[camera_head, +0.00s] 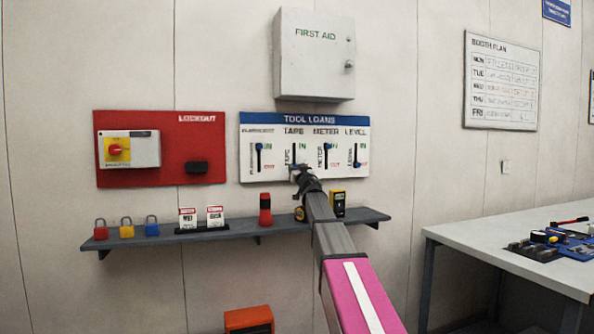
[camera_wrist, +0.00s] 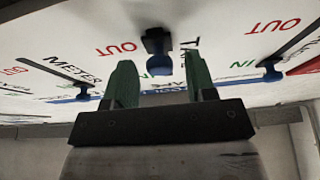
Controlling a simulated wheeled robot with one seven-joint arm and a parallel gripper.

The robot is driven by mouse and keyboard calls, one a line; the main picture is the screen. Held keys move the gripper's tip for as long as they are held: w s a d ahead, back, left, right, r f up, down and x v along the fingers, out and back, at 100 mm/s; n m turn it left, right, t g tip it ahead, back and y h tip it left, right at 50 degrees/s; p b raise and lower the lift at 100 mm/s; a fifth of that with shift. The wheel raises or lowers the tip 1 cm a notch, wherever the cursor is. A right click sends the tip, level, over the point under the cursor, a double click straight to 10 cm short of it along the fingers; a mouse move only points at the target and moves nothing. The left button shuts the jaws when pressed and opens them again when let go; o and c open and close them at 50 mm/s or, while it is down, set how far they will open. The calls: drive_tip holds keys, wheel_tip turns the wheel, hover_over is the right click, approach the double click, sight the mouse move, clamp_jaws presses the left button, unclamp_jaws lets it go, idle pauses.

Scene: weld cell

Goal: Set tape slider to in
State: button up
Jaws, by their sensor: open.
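The tool loans board (camera_head: 304,179) hangs on the wall, with upright slots for flashlight, tape, meter and level. The tape slider's slot (camera_head: 294,149) shows in the head view, but its knob is hidden behind my gripper (camera_head: 300,174) at the slot's lower end. In the wrist view, the blue tape knob (camera_wrist: 159,64) sits near an OUT mark, between the green fingers of my gripper (camera_wrist: 160,70). The gripper is open, with a finger on each side of the knob. I cannot tell whether either finger touches it.
The flashlight knob (camera_head: 260,147) and meter knob (camera_head: 327,147) are up by IN; the level knob (camera_head: 357,164) is down by OUT. Below, a grey shelf (camera_head: 180,237) holds padlocks, tags and tools. A red lockout board (camera_head: 160,178) hangs left, a first aid cabinet (camera_head: 315,60) above.

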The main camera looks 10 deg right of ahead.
clamp_jaws()
wheel_tip(320, 180, up, 10)
drive_tip(key=shift+f, duration=0.25)
idle(0.3)
unclamp_jaws()
drive_tip(key=shift+r, duration=0.1)
drive_tip(key=v, duration=1)
drive_tip(key=shift+s+f, duration=0.3)
